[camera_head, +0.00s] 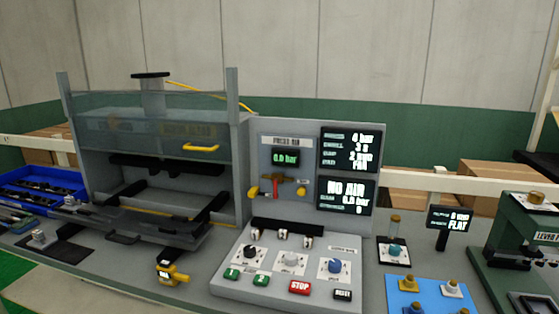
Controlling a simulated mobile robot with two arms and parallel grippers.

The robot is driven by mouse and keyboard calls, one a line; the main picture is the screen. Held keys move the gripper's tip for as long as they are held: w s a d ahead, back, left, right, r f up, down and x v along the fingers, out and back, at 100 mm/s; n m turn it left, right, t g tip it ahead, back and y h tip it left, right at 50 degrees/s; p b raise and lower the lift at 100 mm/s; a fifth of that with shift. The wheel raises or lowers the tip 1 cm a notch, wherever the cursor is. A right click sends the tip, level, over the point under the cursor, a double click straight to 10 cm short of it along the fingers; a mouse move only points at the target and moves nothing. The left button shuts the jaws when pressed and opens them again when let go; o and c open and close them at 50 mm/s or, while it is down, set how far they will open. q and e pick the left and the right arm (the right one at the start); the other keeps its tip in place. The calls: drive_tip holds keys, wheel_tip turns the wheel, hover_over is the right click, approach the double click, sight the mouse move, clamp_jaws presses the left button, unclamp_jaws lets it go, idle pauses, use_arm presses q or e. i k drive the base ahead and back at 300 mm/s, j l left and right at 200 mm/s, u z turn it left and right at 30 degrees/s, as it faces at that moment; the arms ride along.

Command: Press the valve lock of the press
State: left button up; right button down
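The press (240,150) stands at the left on the bench, a grey frame with a clear guard (130,125) that has a yellow handle (201,148). To its right is an upright panel (310,135) with a "PRESS AIR" display (286,157) reading 0.0 bar. Below the display is a valve with a red and brown handle (275,183). A small yellow part (301,189) sits just right of it, and another yellow part shows at its left. I cannot tell which part is the valve lock. Neither of my grippers is in view.
A lower screen (346,194) reads "NO AIR". The sloped console (290,285) has knobs, green buttons and a red STOP button (300,287). A yellow and black device (171,273) is at the front edge. A blue mat (430,293) with small parts lies right.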

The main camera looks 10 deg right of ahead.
sight(253, 192)
drive_tip(key=i+j, duration=0.2)
drive_tip(key=j, duration=0.15)
drive_tip(key=i+j+z, duration=0.1)
drive_tip(key=j, duration=0.25)
drive_tip(key=i+j, duration=0.3)
drive_tip(key=i+j+z, duration=0.15)
drive_tip(key=j, duration=0.3)
drive_tip(key=i+j, duration=0.2)
drive_tip(key=j, duration=0.15)
drive_tip(key=i+j+z, duration=0.1)
drive_tip(key=j, duration=0.3)
drive_tip(key=i+j, duration=0.2)
drive_tip(key=j, duration=0.2)
drive_tip(key=z, duration=0.05)
